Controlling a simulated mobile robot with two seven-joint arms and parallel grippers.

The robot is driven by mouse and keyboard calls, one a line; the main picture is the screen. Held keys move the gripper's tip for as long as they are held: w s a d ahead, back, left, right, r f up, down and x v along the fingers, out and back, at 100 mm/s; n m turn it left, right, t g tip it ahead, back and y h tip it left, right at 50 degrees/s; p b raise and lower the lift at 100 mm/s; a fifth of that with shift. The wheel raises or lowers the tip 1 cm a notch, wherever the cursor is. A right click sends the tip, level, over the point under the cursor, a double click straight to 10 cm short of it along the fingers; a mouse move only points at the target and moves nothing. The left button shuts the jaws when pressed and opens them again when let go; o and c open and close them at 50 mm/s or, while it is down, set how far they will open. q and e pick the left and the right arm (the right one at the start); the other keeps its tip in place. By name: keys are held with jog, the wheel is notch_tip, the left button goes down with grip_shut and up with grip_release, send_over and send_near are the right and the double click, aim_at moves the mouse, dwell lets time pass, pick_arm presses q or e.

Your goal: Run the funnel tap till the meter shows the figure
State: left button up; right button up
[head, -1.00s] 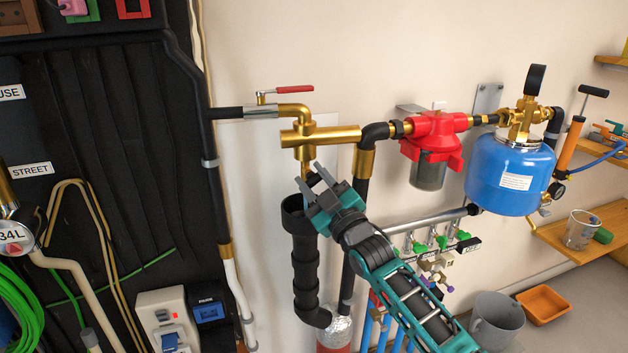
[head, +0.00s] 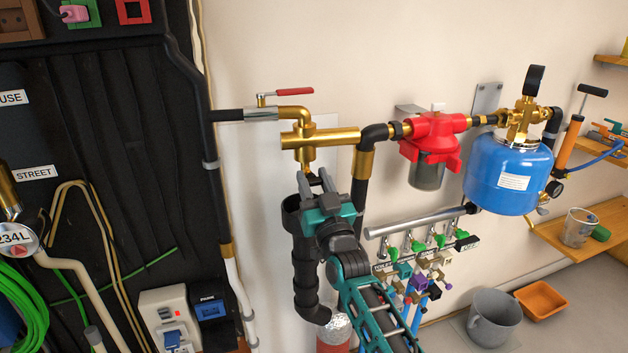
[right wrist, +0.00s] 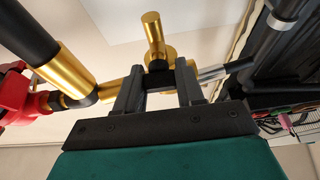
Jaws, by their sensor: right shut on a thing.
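The brass tap assembly (head: 306,138) sits on the wall pipe above the black funnel pipe (head: 304,255). A lever with a red grip (head: 294,91) is above it. My right gripper (head: 316,178) is just under the brass body, at the funnel's mouth. In the right wrist view its fingers (right wrist: 158,80) close on a small dark piece (right wrist: 158,67) below the brass spout; the fingers partly hide it. A round white meter face (head: 14,240) at the left edge reads "234L" with a red arrow below; its left side is cut off. My left gripper is out of view.
A red filter housing (head: 436,130) and a blue tank (head: 508,178) stand right of the tap. A grey bucket (head: 494,318) and an orange tray (head: 541,300) are on the floor.

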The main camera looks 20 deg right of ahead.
jog(key=shift+f, duration=0.1)
dwell(0.3)
jog(key=o, duration=1)
jog(key=shift+s, duration=0.1)
jog(key=v, duration=1.2)
jog(key=shift+s+f, duration=0.15)
jog(key=shift+s, duration=0.2)
jog(key=s+f+g+p, duration=0.1)
jog(key=s+f+g, duration=0.3)
jog(key=s+f, duration=0.2)
jog(key=s+f+n+g+p, duration=0.1)
jog(key=s+f+g, duration=0.2)
jog(key=s+f, duration=0.4)
jog(key=s+a+f+n+g+y+p, duration=0.1)
jog(key=s+f+g+p, duration=0.1)
jog(key=s+f+g, duration=0.2)
jog(key=shift+s+f+g, duration=0.15)
jog(key=shift+s+f, duration=0.5)
jog(key=shift+s, duration=0.3)
jog(key=shift+s+f+g, duration=0.15)
jog(key=shift+s+f, duration=0.55)
jog(key=shift+s, duration=0.25)
